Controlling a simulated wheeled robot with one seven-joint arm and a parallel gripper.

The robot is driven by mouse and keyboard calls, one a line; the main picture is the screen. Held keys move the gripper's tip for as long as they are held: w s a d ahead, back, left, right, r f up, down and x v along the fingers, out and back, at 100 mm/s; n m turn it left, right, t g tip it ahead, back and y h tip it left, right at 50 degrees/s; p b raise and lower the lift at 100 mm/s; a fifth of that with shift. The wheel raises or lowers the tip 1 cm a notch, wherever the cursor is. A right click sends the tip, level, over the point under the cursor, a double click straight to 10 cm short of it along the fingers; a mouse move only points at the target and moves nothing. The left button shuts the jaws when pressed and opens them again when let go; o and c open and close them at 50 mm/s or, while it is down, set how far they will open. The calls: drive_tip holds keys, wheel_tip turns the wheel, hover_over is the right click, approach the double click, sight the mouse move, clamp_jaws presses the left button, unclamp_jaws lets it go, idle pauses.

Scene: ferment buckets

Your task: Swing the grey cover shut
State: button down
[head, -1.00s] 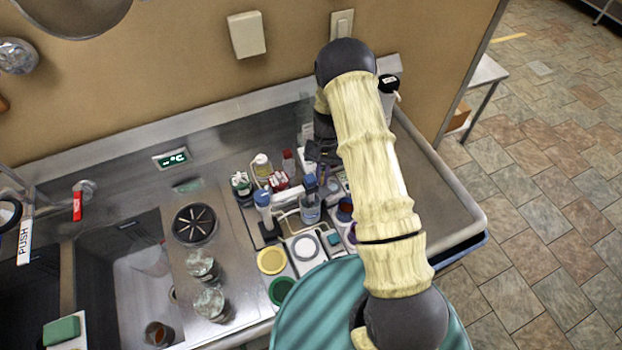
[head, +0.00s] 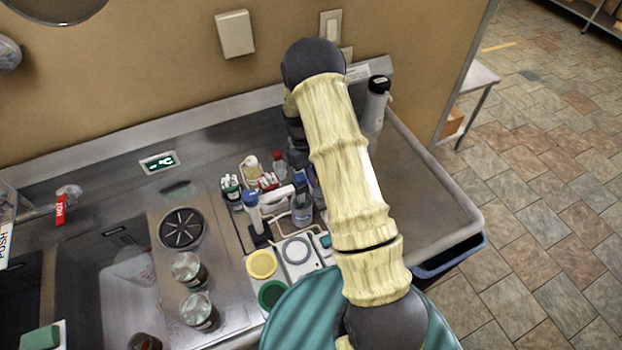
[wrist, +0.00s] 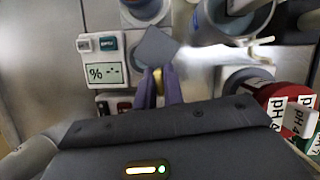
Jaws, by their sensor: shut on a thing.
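A flat grey square plate, which looks like the grey cover (wrist: 155,47), shows at an angle just beyond the fingertips in the wrist view. My gripper (wrist: 158,78) has its purple-grey fingers closed together at the plate's lower edge, with a thin yellowish strip between them. The exact contact is small and hard to make out. In the head view my arm hides the gripper and the plate, so the cover's hinge and angle cannot be told there.
A white panel with a % display (wrist: 103,72) lies left of the fingers. Bottles with pH labels (wrist: 290,105) stand close on the right. In the head view, a blue-capped bottle (head: 302,212), yellow disc (head: 262,263) and green disc (head: 271,294) crowd the counter beside the sink (head: 110,290).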

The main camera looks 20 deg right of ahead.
drive_tip(key=n+h+b, duration=0.1)
drive_tip(key=n, duration=0.2)
drive_tip(key=shift+n+t, duration=0.4)
drive_tip(key=shift+w+n+t+h+b, duration=0.1)
drive_tip(key=shift+n+t+h+b, duration=0.4)
drive_tip(key=shift+n, duration=1.1)
drive_tip(key=shift+r, duration=0.1)
drive_tip(key=c, duration=1.5)
unclamp_jaws()
drive_tip(key=b+v, duration=0.3)
drive_tip(key=v, duration=1.4)
drive_tip(key=shift+a, duration=0.35)
drive_tip(key=shift+w, duration=0.1)
